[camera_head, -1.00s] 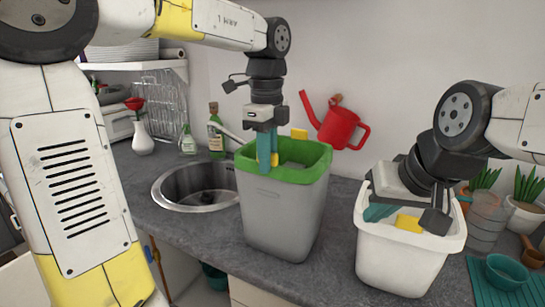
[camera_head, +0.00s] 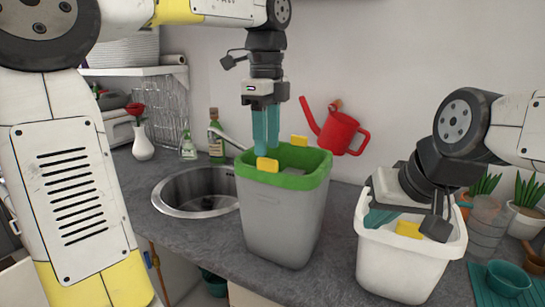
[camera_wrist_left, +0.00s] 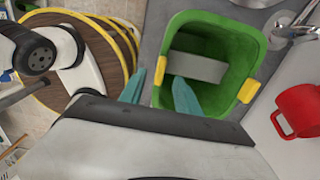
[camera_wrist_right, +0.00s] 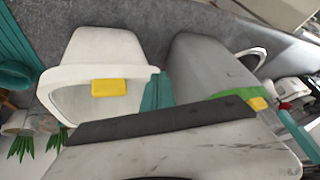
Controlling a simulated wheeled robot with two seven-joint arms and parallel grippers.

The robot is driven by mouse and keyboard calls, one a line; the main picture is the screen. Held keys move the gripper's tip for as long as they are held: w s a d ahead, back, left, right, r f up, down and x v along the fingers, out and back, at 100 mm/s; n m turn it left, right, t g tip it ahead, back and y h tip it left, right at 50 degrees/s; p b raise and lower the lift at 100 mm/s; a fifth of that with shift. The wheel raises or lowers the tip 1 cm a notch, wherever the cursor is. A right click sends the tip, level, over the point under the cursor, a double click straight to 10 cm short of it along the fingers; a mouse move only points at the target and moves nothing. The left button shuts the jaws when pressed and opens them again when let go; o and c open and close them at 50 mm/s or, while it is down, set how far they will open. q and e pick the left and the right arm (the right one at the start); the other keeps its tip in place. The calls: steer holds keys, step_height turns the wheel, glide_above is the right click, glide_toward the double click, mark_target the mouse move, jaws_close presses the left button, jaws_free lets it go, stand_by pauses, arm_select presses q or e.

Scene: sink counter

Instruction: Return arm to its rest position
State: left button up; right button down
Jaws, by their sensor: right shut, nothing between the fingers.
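My left gripper (camera_head: 266,150) points down over the near-left side of the grey bin (camera_head: 282,222), whose green rim (camera_head: 313,180) carries yellow tabs. Its teal fingers stand apart and empty, as the left wrist view shows (camera_wrist_left: 160,92). A grey surface shows inside the bin; I cannot tell if it is an object or the floor. My right gripper (camera_head: 380,217) is low at the left part of the white bin (camera_head: 400,268). Its teal fingers are together with nothing between them in the right wrist view (camera_wrist_right: 156,90).
A round sink (camera_head: 197,190) lies left of the grey bin, with soap bottles (camera_head: 216,135) and a white vase (camera_head: 143,145) behind. A red watering can (camera_head: 338,132) is by the wall. Potted plants (camera_head: 525,190) and a teal bowl (camera_head: 507,275) stand at right.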

arm_select(q)
steer(key=shift+r, duration=0.5)
steer(key=shift+w+a+r, duration=0.1)
steer(key=shift+w+r, duration=0.05)
steer(key=shift+w, duration=0.1)
steer(key=w+a+r+m+t+y, duration=0.2)
steer(key=w+a+m+t+y, duration=0.15)
steer(key=w, duration=0.25)
steer(key=w+a+r+m+t+y, duration=0.2)
steer(key=w+a+m+t, duration=0.1)
steer(key=w+t, duration=0.2)
steer(key=w+d+r+m+t+h, duration=0.2)
steer(key=d+r+m+t+h, duration=0.25)
steer(key=r+m+t, duration=0.8)
steer(key=s+d+f+m+g+h, duration=0.2)
steer(key=s+f+m+g+h, duration=0.3)
steer(key=m, duration=0.6)
steer(key=s+d+f+m+g, duration=0.2)
steer(key=s+f+m+g, duration=0.35)
steer(key=m, duration=0.55)
steer(key=s+a+f+m+g+y, duration=0.1)
steer(key=s+a+f+m+g, duration=0.1)
steer(key=s+a+f+m, duration=0.2)
steer(key=s+a+f+m+g, duration=0.2)
steer(key=s+a+f+m, duration=0.3)
steer(key=s+f, duration=0.6)
step_height(320, 180, down, 3)
steer(key=shift+s+a+r+y, duration=0.15)
steer(key=shift+a+r+y, duration=0.1)
steer(key=shift+y, duration=0.15)
